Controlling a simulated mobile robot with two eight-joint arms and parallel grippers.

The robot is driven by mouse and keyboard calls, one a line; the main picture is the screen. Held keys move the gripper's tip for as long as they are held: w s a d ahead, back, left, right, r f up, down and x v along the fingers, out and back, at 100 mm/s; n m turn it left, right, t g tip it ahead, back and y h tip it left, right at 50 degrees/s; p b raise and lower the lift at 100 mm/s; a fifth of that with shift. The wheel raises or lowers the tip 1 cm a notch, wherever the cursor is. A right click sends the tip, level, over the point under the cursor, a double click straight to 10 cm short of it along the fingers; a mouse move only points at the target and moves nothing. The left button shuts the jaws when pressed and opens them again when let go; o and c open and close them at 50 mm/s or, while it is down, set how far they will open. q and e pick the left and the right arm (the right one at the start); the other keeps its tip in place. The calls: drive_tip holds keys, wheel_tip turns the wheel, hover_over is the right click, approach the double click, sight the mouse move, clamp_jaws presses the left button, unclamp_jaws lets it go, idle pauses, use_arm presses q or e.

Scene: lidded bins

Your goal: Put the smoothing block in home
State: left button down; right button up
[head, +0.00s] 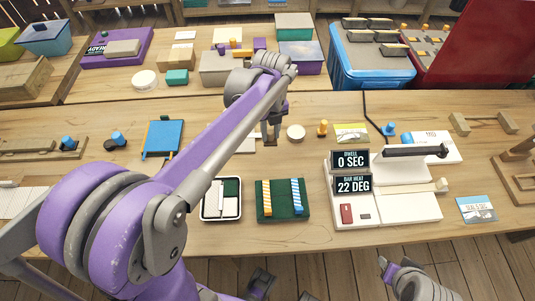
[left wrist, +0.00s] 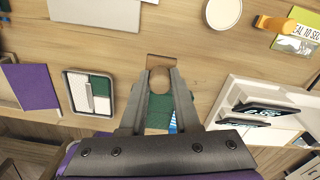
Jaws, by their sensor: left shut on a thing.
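My left gripper (head: 270,136) is above the middle of the bench, just left of a round pale disc. In the left wrist view its fingers (left wrist: 160,84) are closed on a small brown wooden piece with a rounded end, which looks like the smoothing block (left wrist: 161,78). A brown rectangular part shows just beyond the rounded end. Whether the piece touches the bench is not clear. No place marked home can be read. A white-rimmed tray (head: 205,216) with green and white sections lies nearer, at lower left of the gripper.
A green mat (head: 282,213) with yellow and blue striped strips lies right of the tray. A white sealing machine (head: 405,208) with displays stands farther right. The pale disc (head: 296,132) and an orange peg (head: 322,128) are near the gripper. Lidded bins stand at the back.

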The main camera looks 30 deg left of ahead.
use_arm(q)
drive_tip(key=shift+w+a+f, duration=0.1)
drive_tip(key=shift+a, duration=0.2)
wheel_tip(320, 180, down, 10)
drive_tip(key=shift+a+r+b, duration=0.1)
drive_tip(key=shift+b, duration=0.45)
use_arm(e)
drive_tip(key=shift+w+f, duration=0.4)
drive_tip(key=shift+f, duration=0.2)
drive_tip(key=shift+f, duration=0.1)
use_arm(q)
drive_tip(key=c, duration=0.6)
unclamp_jaws()
drive_tip(key=shift+f, duration=0.2)
drive_tip(key=shift+c, duration=0.2)
drive_tip(key=shift+r, duration=0.25)
wheel_tip(320, 180, up, 12)
drive_tip(key=shift+f+p, duration=0.1)
drive_tip(key=shift+p, duration=0.55)
use_arm(e)
drive_tip(key=shift+w+r, duration=0.15)
drive_tip(key=shift+r, duration=0.65)
